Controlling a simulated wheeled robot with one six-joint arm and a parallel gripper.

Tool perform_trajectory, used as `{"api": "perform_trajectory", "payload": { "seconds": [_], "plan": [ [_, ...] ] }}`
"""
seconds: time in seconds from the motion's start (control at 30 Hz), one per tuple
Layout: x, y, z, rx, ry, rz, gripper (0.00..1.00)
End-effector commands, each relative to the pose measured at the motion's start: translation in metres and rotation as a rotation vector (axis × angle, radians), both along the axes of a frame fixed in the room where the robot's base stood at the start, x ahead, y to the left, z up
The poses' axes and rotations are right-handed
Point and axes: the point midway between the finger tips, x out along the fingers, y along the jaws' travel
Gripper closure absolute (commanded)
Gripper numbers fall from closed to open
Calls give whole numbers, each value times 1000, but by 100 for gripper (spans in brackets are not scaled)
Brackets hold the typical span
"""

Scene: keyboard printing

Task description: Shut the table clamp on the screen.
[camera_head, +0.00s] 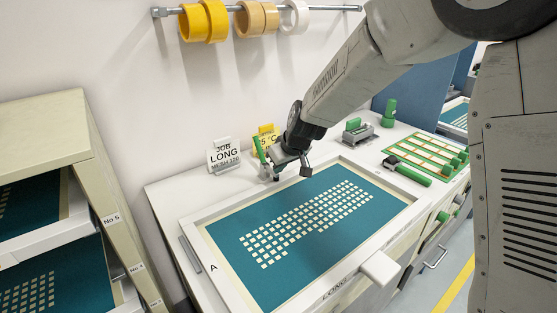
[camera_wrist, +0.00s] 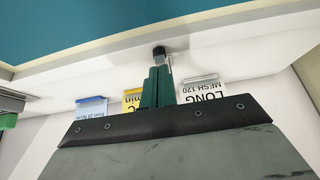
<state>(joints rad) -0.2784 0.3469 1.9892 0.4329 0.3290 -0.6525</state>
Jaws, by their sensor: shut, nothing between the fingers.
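The screen (camera_head: 236,219) is a teal mesh with pale squares in a white frame, lying flat on the table. A table clamp with a green handle (camera_head: 259,149) stands at the screen's back edge. Its handle points up, leaning a little left. My gripper (camera_head: 276,166) is shut and empty, just right of the handle; I cannot tell whether they touch. In the wrist view, a green part (camera_wrist: 155,88) with a black tip (camera_wrist: 159,52) rises near the screen's frame (camera_wrist: 120,52). My gripper's wide dark plate hides much below it; its fingertips are not clear there.
Small sign cards (camera_head: 223,154) stand behind the clamp, one reading LONG. Tape rolls (camera_head: 205,21) hang on a wall rod. A green-handled tool (camera_head: 407,171) and a green-striped board (camera_head: 430,152) lie right of the screen. A screen rack (camera_head: 75,130) stands at left.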

Motion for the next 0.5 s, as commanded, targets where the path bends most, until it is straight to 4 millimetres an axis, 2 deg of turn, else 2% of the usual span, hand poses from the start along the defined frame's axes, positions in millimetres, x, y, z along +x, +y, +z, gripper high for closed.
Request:
{"api": "perform_trajectory", "payload": {
  "seconds": [0.5],
  "plan": [
    [-7, -4, -19, -2, 9, 1, 100]
  ]
}}
